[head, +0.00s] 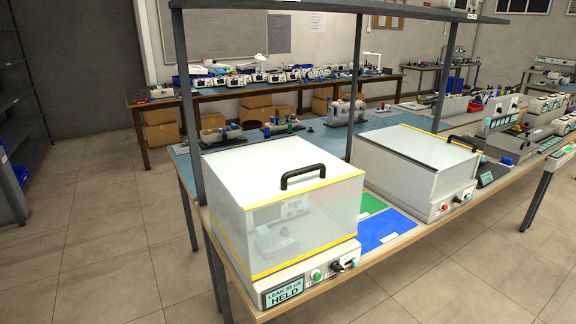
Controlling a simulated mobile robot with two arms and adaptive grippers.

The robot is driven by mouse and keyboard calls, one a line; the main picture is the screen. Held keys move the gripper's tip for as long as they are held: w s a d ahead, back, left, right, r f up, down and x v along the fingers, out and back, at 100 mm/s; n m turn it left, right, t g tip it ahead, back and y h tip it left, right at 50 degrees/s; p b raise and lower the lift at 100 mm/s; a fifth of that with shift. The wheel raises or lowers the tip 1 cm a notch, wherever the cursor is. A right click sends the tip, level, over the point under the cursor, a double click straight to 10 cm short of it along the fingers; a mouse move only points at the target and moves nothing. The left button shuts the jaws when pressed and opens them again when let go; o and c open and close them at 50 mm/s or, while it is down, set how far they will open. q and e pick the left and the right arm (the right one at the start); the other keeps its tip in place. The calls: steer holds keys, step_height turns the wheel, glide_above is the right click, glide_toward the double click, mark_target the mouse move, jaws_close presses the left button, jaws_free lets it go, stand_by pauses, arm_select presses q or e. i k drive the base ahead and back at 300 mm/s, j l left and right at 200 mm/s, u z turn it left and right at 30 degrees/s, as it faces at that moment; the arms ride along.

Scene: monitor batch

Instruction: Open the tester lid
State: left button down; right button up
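The nearer tester (318,277) stands on the bench at the centre. Its translucent lid (262,184), edged in yellow with a black handle (303,175) on top, is down over the base. A device (278,212) shows dimly inside it. A small display (284,292) on the front reads "HELD" on its lower line. A second tester (428,205) stands to the right, with its clear lid (411,148) and black handle (463,144) also down. Neither of my grippers is in view.
A green mat (368,204) and a blue mat (386,228) lie between the testers. Dark uprights of the overhead shelf (330,5) stand close behind them. Floor (120,250) is clear at left and front right. More equipment lines the bench at right.

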mark_target(222, 210)
steer(key=l+u, duration=0.2)
steer(key=l, duration=0.2)
steer(key=k+l+u, duration=0.2)
steer(key=l, duration=0.2)
steer(key=l+u, duration=0.2)
steer(key=l, duration=0.25)
steer(key=k+l+u, duration=0.2)
steer(key=l, duration=0.15)
steer(key=k+l+u, duration=0.2)
steer(key=l, duration=0.15)
